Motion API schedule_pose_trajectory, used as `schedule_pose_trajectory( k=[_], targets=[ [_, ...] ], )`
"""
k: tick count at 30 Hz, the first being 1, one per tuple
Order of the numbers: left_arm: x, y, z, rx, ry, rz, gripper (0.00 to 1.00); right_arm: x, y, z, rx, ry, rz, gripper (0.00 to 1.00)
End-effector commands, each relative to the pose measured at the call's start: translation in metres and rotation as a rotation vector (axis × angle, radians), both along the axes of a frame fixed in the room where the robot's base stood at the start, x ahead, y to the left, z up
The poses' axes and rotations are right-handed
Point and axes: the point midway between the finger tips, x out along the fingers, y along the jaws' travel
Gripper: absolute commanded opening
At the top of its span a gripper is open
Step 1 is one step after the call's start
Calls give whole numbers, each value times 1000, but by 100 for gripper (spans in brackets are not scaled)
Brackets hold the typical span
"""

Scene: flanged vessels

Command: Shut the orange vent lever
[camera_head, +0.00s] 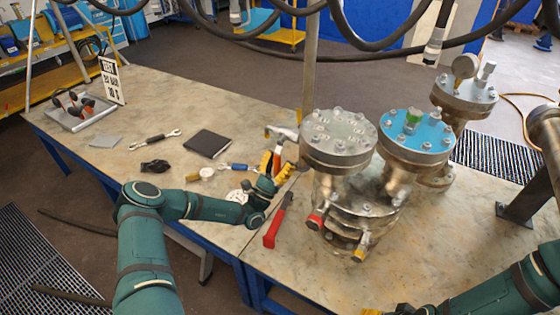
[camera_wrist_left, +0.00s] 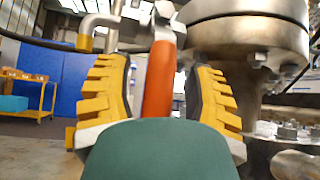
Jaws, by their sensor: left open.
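The orange vent lever (camera_head: 277,151) is beside the left flanged vessel (camera_head: 338,150), below a pale metal fitting (camera_head: 284,132). In the left wrist view the lever (camera_wrist_left: 160,80) stands upright between the two yellow-padded fingers. My left gripper (camera_head: 276,168) is open around the lever, with gaps visible on both sides in the left wrist view (camera_wrist_left: 160,100). The lever's lower end is hidden behind my gripper's green body. Of my right gripper, only a yellow bit (camera_head: 372,312) shows at the bottom edge of the head view.
A red-handled tool (camera_head: 278,220) lies close to my left gripper. Red (camera_head: 315,220) and yellow (camera_head: 360,250) fittings stick out from the vessel's lower part. A blue-topped vessel (camera_head: 417,130) stands to the right. A notebook (camera_head: 207,143) and wrench (camera_head: 155,139) lie on the bench.

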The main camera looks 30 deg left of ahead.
Motion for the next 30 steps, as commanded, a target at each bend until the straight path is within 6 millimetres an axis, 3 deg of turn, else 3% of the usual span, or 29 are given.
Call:
schedule_pose_trajectory(
  k=[8, 21, 30],
  targets=[
    [-13, 5, -14, -1, 2, 3, 54, 0, 0, 0, 0, 0, 0, 59],
    [-70, 19, -73, -1, 1, 1, 54, 0, 0, 0, 0, 0, 0, 59],
    [-83, 22, -85, 0, 0, 0, 54, 0, 0, 0, 0, 0, 0, 59]
  ],
)
